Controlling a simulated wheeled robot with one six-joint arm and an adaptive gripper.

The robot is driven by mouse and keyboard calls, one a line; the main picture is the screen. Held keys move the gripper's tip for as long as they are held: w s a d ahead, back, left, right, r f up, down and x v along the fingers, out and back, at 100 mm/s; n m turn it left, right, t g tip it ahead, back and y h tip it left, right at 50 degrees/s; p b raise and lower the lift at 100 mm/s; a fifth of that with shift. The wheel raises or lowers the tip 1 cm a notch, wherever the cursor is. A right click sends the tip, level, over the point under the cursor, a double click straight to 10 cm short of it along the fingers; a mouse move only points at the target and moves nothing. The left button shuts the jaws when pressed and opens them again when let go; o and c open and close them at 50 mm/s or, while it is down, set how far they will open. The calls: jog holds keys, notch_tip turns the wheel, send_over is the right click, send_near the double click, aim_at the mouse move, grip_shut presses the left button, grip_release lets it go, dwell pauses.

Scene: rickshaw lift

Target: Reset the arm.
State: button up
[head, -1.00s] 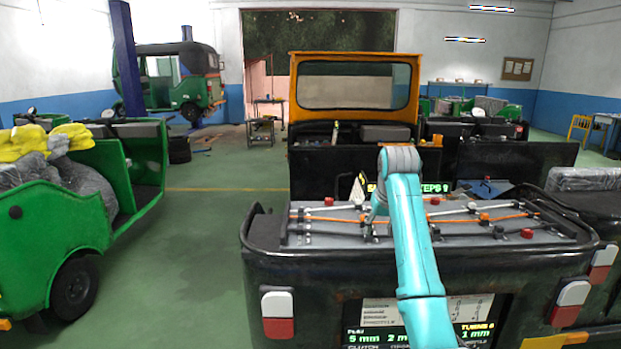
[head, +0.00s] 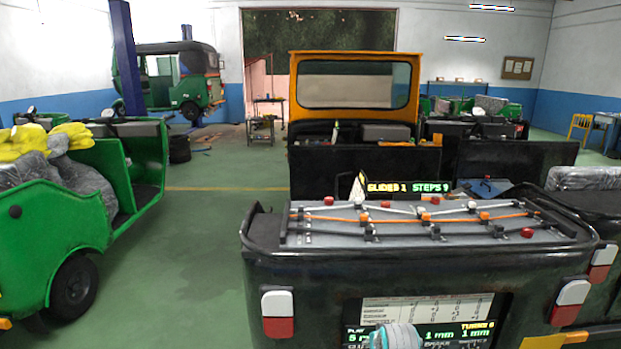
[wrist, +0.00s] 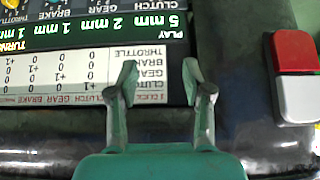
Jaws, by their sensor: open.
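My gripper shows in the wrist view (wrist: 160,75), open, with its two teal fingers apart and nothing between them. It is in front of the black vehicle's rear panel, over the printed table of throttle, gear, brake and clutch (wrist: 65,70) and the lit display (wrist: 100,30). In the head view only a rounded teal part of my arm shows at the bottom edge. The board with orange and grey cables (head: 400,225) on top of the black vehicle body is uncovered there. Red and white knobs sit along the cables.
The black vehicle body (head: 340,268) fills the lower right. A lit sign (head: 410,188) stands behind the cable board. A green rickshaw (head: 60,215) with yellow gloves (head: 40,143) stands at the left. The green floor (head: 190,260) between them is clear.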

jog(key=s+f+t, duration=0.2)
jog(key=s+f, duration=0.9)
jog(key=s, duration=0.5)
jog(key=s+f+t, duration=0.1)
jog(key=s+t, duration=0.1)
jog(key=s, duration=1.6)
jog(key=s+r+t, duration=0.1)
jog(key=s+r, duration=0.3)
jog(key=s, duration=0.4)
jog(key=s+r, duration=0.3)
jog(key=s, duration=0.5)
jog(key=s+r+t, duration=0.2)
jog(key=s+r, duration=0.8)
jog(key=r, duration=0.3)
jog(key=shift+s+r, duration=0.3)
jog(key=shift+s, duration=0.05)
